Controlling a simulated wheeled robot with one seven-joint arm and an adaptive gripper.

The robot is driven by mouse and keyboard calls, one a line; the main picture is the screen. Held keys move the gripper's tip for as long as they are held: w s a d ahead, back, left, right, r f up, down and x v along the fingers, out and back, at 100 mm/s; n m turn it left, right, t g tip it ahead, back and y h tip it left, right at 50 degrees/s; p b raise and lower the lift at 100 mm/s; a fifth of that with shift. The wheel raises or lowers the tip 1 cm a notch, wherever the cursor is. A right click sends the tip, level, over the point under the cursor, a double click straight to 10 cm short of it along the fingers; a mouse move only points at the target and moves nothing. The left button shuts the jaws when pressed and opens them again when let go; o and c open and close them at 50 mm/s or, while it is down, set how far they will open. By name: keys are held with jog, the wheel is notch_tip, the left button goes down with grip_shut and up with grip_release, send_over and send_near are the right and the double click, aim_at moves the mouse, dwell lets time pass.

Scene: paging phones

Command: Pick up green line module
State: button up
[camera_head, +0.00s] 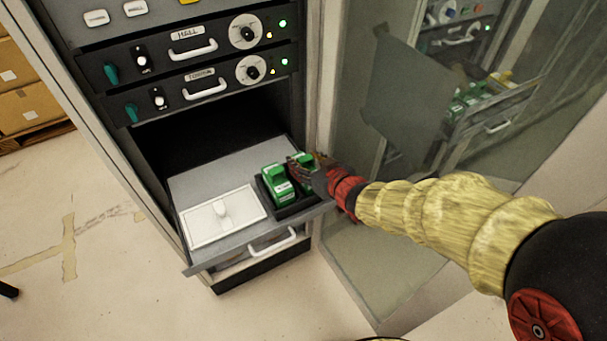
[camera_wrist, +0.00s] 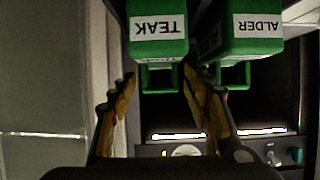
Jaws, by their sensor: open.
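Two green line modules sit side by side in a dark holder (camera_head: 299,208) on the pulled-out drawer. In the head view, the left module (camera_head: 277,190) is in plain sight, and the right one (camera_head: 307,184) is partly hidden by my gripper (camera_head: 302,165). In the wrist view, one module (camera_wrist: 157,12) is labelled TEAK and the other (camera_wrist: 258,45) ALDER; both labels appear upside down. My gripper (camera_wrist: 159,75) is open, its fingers on either side of the TEAK module's handle. One finger lies in the gap between the two modules. Contact cannot be told.
The drawer (camera_head: 215,165) also has a white lidded panel (camera_head: 221,216) at left and a white front handle (camera_head: 272,244). Rack units labelled HALL (camera_head: 187,33) and another sit above. A reflective glass panel (camera_head: 400,100) stands close at right, beside my arm.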

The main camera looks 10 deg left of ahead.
aim_at(297, 156)
jog(key=b+x, duration=0.1)
jog(key=x, duration=0.1)
jog(key=b+x, duration=0.1)
jog(key=x, duration=0.1)
jog(key=shift+w+a+f, duration=0.1)
jog(key=shift+f, duration=0.3)
jog(key=shift+w+a, duration=0.2)
jog(key=shift+w, duration=0.1)
jog(key=c, duration=0.3)
jog(key=c, duration=0.8)
jog(key=shift+c, duration=0.4)
